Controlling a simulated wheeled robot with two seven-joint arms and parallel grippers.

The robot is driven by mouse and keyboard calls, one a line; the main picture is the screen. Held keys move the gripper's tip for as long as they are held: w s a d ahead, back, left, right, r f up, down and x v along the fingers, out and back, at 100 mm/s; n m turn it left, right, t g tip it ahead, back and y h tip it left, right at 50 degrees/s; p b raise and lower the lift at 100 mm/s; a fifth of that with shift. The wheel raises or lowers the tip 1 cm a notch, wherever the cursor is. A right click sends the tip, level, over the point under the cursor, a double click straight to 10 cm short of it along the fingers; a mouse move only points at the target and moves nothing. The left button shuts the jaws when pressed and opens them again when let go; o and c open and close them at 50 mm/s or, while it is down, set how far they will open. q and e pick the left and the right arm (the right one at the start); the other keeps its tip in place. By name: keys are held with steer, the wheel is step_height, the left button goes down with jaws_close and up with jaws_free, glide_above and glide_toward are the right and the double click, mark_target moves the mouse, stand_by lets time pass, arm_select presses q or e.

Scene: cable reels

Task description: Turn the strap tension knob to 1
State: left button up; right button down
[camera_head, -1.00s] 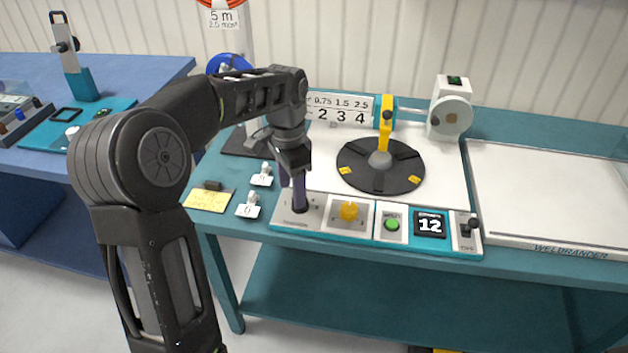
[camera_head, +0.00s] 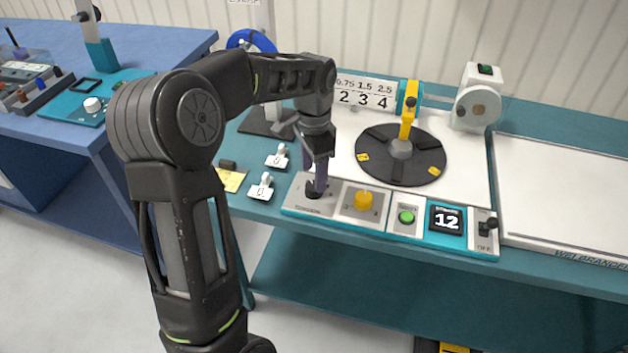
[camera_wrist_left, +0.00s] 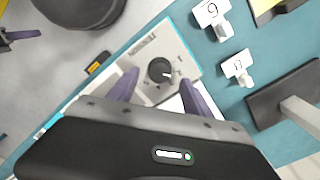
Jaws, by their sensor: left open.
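The strap tension knob is a small black dial (camera_wrist_left: 160,71) with a white pointer mark, on a light panel (camera_wrist_left: 178,52) at the left end of the control strip. In the head view the black knob (camera_head: 314,194) shows just under my left gripper (camera_head: 316,188). My left gripper (camera_wrist_left: 158,90) is open, its two purple fingers apart on either side of the knob in the wrist view. I cannot tell whether the fingers touch it. The scale marks around the knob are too small to read. My right gripper is not in view.
A black turntable (camera_head: 385,165) stands behind. White numbered tags (camera_head: 263,187) lie left of the panel.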

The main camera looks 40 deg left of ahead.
arm_select(q)
steer(key=shift+f, duration=1.9)
jaws_close()
